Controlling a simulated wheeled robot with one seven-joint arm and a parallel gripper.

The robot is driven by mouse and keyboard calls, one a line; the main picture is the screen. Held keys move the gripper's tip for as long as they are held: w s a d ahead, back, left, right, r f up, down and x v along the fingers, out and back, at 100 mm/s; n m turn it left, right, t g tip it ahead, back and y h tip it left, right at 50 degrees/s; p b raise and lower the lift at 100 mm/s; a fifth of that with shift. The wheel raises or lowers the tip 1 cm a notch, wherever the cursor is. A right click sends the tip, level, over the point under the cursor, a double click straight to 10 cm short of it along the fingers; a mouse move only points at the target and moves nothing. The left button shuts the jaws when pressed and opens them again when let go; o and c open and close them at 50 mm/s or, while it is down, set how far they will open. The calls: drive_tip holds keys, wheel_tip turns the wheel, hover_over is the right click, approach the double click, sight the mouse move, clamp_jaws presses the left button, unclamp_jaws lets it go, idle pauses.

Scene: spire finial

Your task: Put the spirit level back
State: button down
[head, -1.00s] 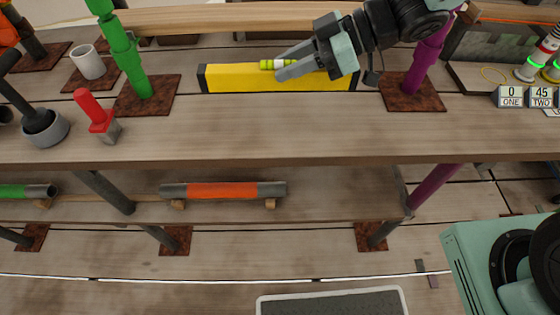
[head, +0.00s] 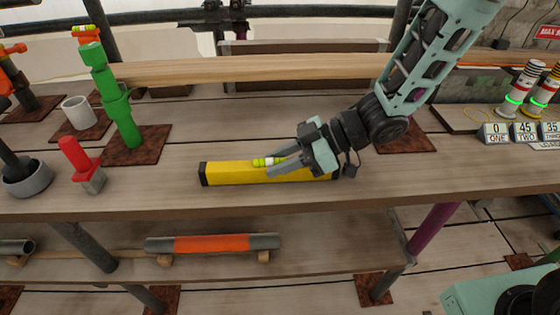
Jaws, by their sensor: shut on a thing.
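The spirit level is a long yellow bar (head: 228,175) with black end caps and a yellow-green vial (head: 265,162) on its top side. It lies lengthwise across the view over the wooden bench top (head: 160,200). My gripper (head: 280,168) reaches in from the right and is shut on the level near its middle. The gripper hides part of the bar's right half. I cannot tell whether the level touches the bench or is held just above it.
A green post (head: 120,105) on a rusty plate, a white cup (head: 79,113) and a red-handled block (head: 80,163) stand to the left. Number blocks (head: 525,132) and ringed cones (head: 523,86) stand at right. A tube with an orange band (head: 211,243) rests on the lower shelf.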

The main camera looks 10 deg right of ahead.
drive_tip(key=c, duration=1.1)
unclamp_jaws()
